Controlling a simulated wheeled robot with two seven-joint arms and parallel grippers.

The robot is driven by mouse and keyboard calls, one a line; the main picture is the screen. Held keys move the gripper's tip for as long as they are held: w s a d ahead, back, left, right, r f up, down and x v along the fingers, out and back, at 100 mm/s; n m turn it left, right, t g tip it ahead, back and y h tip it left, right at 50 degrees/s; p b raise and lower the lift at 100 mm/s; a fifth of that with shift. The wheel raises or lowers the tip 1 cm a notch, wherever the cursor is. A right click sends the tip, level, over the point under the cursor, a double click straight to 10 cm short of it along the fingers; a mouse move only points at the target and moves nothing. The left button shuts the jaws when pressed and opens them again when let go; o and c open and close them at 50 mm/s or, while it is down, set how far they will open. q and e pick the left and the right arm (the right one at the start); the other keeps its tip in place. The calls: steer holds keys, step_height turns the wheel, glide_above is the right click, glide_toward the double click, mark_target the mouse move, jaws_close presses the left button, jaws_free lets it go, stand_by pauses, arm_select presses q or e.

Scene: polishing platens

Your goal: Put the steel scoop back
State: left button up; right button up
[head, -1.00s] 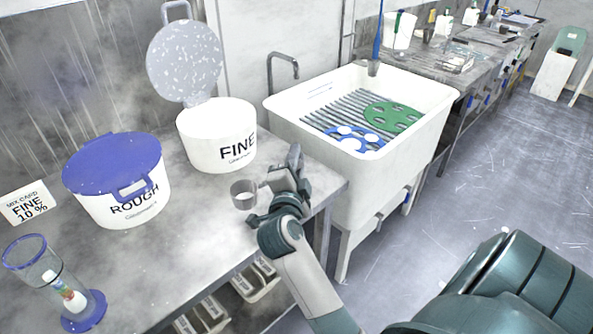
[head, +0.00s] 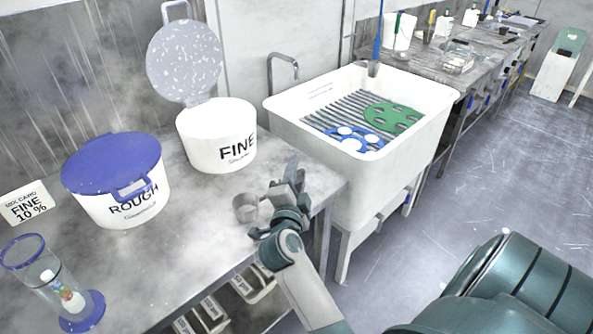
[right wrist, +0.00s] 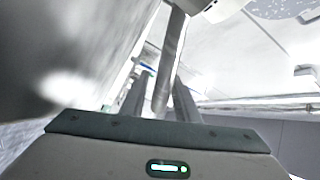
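The steel scoop (head: 246,208) is a small grey cup near the right front part of the steel bench, tilted in the head view. My right gripper (head: 286,192) is just right of the cup and shut on its handle. In the right wrist view the steel handle (right wrist: 169,70) runs between the two fingers (right wrist: 160,105). I cannot tell whether the cup touches the bench. The white FINE tub (head: 217,150) stands behind the scoop, its speckled grey lid (head: 185,62) raised. The ROUGH tub (head: 122,208) at left has its blue lid (head: 112,163) on. My left gripper is not in view.
A white sink (head: 340,178) with a ribbed rack and green and blue discs stands right of the bench. A clear cylinder on a blue base (head: 83,312) and a FINE 10 % card (head: 27,204) are at left. The bench (head: 195,225) before the tubs is clear.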

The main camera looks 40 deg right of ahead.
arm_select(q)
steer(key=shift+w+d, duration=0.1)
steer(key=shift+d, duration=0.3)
arm_select(e)
steer(key=shift+r, duration=0.15)
